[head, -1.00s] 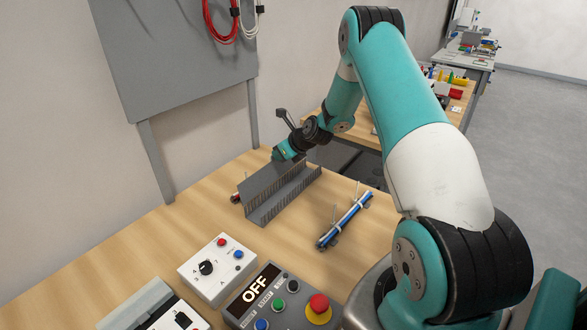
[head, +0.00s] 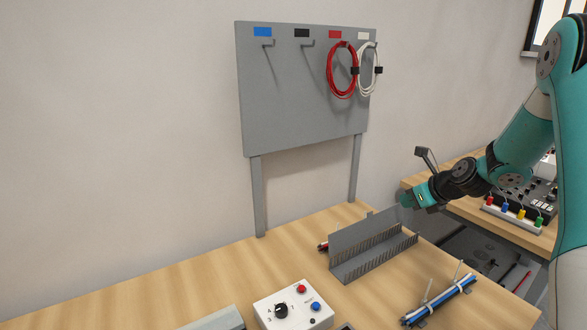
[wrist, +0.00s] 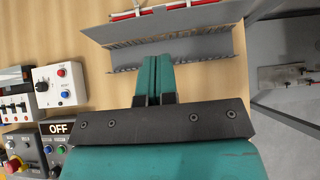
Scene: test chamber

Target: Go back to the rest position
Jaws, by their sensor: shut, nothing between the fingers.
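My gripper (wrist: 154,82) is shut and empty in the wrist view, its two teal fingers pressed together. It hangs over the table (head: 180,285) at the near side of a grey slotted cable duct (wrist: 195,50). In the head view my gripper (head: 412,200) is at the upper right, by the far right end of the duct (head: 372,255); whether it touches the duct I cannot tell. My arm extends down from the right edge of the picture.
A grey board (head: 290,100) holds a red cable coil (head: 330,75) and a white one (head: 360,75). A bundle of blue cables (head: 440,300) lies right of the duct. A white control box (head: 290,308) and an OFF panel (wrist: 60,128) stand nearby. The table's left is clear.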

